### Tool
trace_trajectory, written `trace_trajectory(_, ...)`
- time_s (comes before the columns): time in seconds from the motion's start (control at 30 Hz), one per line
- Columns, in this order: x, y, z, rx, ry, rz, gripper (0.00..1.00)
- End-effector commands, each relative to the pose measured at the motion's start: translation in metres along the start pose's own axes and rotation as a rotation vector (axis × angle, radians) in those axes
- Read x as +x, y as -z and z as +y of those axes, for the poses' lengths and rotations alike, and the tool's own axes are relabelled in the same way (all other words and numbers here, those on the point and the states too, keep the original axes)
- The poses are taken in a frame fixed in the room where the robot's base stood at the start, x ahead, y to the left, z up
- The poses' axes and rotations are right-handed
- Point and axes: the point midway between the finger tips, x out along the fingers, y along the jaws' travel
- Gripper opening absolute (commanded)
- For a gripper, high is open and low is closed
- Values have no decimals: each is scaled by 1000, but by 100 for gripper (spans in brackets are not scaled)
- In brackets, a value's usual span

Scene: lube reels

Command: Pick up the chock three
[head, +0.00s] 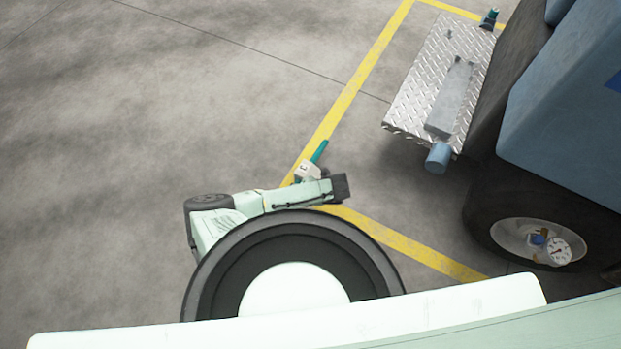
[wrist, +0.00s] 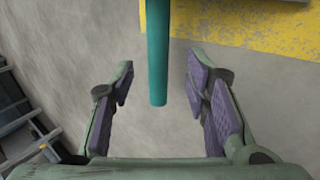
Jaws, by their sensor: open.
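A teal rod (wrist: 157,55) enters the wrist view from the top edge, and its rounded end lies between my fingers. My gripper (wrist: 160,88) is open, with a purple-padded finger on each side and a visible gap to the rod on both sides. In the head view a teal rod (head: 320,151) sticks up by a small pale block (head: 307,171) with a dark mark, beside my arm at the yellow line. I cannot tell for sure that this is chock three. My arm hides its lower part, and my fingers cannot be made out in the head view.
A blue vehicle (head: 565,105) with a wheel (head: 485,210) and a gauge (head: 557,251) stands at the right. Its tread-plate step (head: 415,95) carries a grey bar. Yellow lines (head: 350,90) cross the concrete floor, which is clear at the left. Dark rungs (wrist: 25,115) show at the wrist view's left.

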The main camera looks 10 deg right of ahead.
Motion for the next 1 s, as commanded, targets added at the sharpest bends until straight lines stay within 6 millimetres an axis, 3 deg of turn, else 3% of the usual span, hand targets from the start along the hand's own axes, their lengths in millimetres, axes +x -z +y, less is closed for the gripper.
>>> trace_trajectory(0.4,51,-5,1,-2,0,0,43)
trace_trajectory(0.7,53,-5,3,-2,0,-2,42)
trace_trajectory(1.0,53,-5,2,-2,0,-2,22)
